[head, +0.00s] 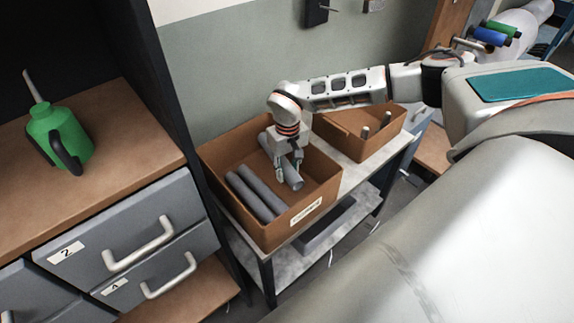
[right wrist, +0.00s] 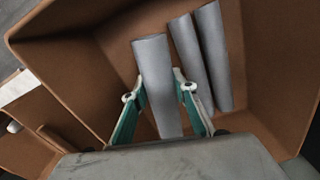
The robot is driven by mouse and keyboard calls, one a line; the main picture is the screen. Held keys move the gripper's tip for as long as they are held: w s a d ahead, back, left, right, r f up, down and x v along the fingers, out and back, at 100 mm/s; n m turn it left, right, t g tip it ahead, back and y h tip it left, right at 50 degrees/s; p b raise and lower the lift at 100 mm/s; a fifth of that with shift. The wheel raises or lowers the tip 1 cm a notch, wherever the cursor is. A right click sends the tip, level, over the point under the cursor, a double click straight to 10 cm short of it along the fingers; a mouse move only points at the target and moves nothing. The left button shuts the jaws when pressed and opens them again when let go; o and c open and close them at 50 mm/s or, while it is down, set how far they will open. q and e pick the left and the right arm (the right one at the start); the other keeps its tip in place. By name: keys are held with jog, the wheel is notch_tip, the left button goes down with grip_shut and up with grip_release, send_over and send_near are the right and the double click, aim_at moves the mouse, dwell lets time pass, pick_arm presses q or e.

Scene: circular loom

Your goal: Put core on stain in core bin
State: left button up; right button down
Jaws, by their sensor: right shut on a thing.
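My right gripper (head: 289,168) reaches down into a brown open bin (head: 322,190) that has a pale label on its front. It is shut on a grey cylindrical core (head: 294,180); in the right wrist view this core (right wrist: 157,75) lies between the two teal fingers (right wrist: 159,100). Two more grey cores (head: 256,195) lie side by side in the bin, to the left of the held one. In the right wrist view these cores (right wrist: 202,60) lie apart from the held one. No stain can be made out. My left gripper is not in view.
A second brown bin (head: 345,140) with small upright pegs stands behind on the same grey cart (head: 345,183). A green oil can (head: 62,135) stands on a wooden-topped drawer cabinet (head: 130,225) at left. Colored spools (head: 490,37) are at the upper right.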

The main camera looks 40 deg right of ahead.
jog(key=b, duration=0.2)
send_over(288, 193)
notch_tip(288, 193, down, 6)
jog(key=shift+r, duration=0.1)
jog(key=shift+f+b, duration=0.35)
jog(key=shift+f, duration=0.5)
jog(key=shift+w+f, duration=0.1)
jog(key=shift+f, duration=0.5)
jog(key=shift+f+b, duration=0.15)
jog(key=shift+b, duration=0.15)
